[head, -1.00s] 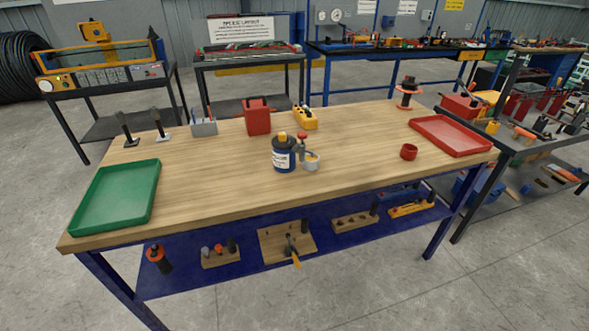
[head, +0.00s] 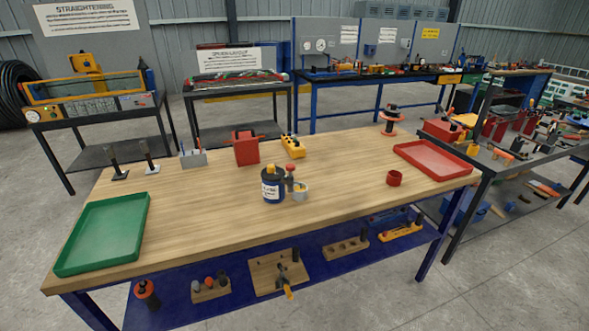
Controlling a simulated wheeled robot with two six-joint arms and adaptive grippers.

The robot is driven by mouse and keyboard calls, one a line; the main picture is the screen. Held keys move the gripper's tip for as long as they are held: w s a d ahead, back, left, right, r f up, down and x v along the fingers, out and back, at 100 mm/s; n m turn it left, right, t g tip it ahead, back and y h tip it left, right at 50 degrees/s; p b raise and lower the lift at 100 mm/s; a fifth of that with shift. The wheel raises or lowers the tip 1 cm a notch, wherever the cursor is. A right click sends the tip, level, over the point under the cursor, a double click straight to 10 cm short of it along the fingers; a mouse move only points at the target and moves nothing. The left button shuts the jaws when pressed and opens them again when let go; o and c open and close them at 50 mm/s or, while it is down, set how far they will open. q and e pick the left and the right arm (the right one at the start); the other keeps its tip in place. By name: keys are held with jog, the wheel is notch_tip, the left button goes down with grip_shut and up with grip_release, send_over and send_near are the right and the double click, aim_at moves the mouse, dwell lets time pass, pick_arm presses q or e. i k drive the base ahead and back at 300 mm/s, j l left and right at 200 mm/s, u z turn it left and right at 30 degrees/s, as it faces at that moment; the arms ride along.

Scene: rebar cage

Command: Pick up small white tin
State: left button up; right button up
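A small white tin (head: 300,191) stands on the wooden workbench, right beside a dark blue canister (head: 271,186) with a white label and a yellow top. A red-knobbed piece (head: 289,174) sits between them and partly overlaps the tin's left side, so I cannot tell whether they touch. Neither of my grippers shows in the head view.
The workbench (head: 190,220) holds a green tray (head: 103,233) at left, a red tray (head: 436,159) at right, and a small red cup (head: 394,178). A red box (head: 246,148) and yellow block (head: 293,146) stand behind. The middle front is clear.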

aim_at(299, 194)
jog(key=i+l, duration=0.15)
jog(key=l, duration=0.2)
jog(key=i+l, duration=0.1)
jog(key=l, duration=0.25)
jog(key=i+l, duration=0.15)
jog(key=l, duration=0.2)
jog(key=i+l, duration=0.1)
jog(key=l, duration=0.25)
jog(key=i+l, duration=0.15)
jog(key=l, duration=0.2)
jog(key=u, duration=1.65)
